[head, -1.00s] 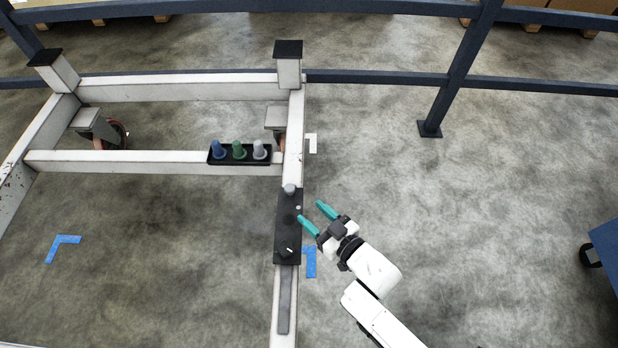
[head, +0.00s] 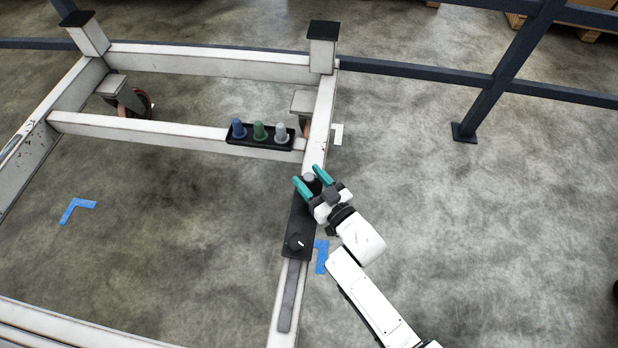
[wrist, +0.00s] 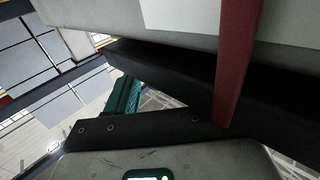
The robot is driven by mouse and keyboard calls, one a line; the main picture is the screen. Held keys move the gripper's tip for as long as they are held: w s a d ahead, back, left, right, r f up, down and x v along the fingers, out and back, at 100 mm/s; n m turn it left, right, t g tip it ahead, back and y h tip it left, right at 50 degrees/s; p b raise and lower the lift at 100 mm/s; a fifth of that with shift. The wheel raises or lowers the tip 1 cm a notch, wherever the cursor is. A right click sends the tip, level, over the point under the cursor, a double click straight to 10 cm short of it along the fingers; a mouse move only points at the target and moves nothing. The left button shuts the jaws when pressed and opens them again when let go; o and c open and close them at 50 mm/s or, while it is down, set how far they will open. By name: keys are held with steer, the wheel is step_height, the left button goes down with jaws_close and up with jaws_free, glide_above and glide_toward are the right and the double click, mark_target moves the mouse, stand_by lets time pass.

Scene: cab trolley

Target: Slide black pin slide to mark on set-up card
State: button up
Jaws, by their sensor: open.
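A black plate (head: 298,222) lies along the right beam of the white trolley frame in the head view. At its far end a grey-topped knob (head: 310,179) stands between the two teal fingers of my gripper (head: 309,177). The fingers are open on either side of it; I cannot tell whether they touch it. A black knob with a white pointer line (head: 297,242) is at the near end of the plate. I cannot make out which part is the black pin slide, nor a set-up card or its mark. The wrist view shows one teal finger (wrist: 123,95) beside dark surfaces.
A black tray (head: 240,140) with blue, green and grey pegs sits on the cross beam. A grey strip (head: 289,297) lies nearer on the right beam. Blue tape (head: 322,257) marks the floor beside it. Floor to the right is clear up to a blue railing post (head: 500,90).

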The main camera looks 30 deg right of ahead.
steer(key=shift+w, duration=0.4)
jaws_close()
steer(key=shift+a, duration=0.1)
stand_by(0.3)
